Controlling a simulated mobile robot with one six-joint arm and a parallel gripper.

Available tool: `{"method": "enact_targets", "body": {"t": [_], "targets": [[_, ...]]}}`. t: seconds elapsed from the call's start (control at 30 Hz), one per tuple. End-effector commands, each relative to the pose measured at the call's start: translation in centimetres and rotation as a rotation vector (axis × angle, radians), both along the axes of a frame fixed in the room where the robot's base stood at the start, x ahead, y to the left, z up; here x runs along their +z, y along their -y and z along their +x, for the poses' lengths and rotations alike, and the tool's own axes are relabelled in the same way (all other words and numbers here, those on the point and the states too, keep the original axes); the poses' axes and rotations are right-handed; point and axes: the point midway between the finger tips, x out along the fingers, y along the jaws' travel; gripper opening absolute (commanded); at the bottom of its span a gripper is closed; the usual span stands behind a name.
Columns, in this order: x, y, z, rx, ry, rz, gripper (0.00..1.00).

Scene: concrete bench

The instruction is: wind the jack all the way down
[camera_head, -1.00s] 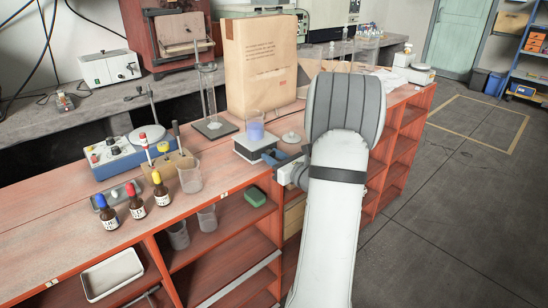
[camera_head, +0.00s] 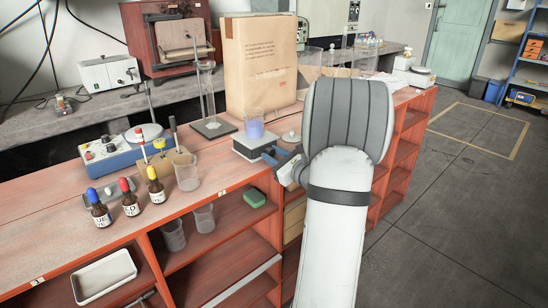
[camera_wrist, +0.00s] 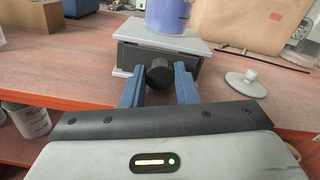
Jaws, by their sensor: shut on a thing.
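The jack (camera_head: 254,143) stands on the red bench top near its front edge, with a light grey top plate and a dark body. In the wrist view the jack (camera_wrist: 140,56) shows its black round knob (camera_wrist: 159,73) facing me. My gripper (camera_wrist: 159,85) has its blue fingers on either side of the knob, shut on it. The gripper (camera_head: 276,158) also shows in the head view, partly hidden by my arm. A beaker of blue-violet liquid (camera_head: 254,127) stands on the jack's plate. The gap under the plate looks small; the lifting mechanism is not clearly visible.
A paper bag (camera_head: 261,65) stands behind the jack and a glass cylinder on a stand (camera_head: 207,95) to its left. A small white knobbed lid (camera_wrist: 241,84) lies right of the jack. Dropper bottles (camera_head: 128,198) and an empty beaker (camera_head: 186,171) stand left.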

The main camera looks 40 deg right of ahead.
Motion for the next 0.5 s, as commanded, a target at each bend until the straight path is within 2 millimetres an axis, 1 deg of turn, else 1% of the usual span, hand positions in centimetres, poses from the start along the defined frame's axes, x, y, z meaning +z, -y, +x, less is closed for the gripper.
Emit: {"method": "enact_targets", "body": {"t": [0.03,0.3,0.5], "targets": [[0.02,0.06,-0.01,-0.002,0.000,0.000,0.28],[0.01,0.01,0.00,0.000,0.000,0.001,0.49],[0.02,-0.01,-0.02,0.000,0.000,0.001,0.49]]}}
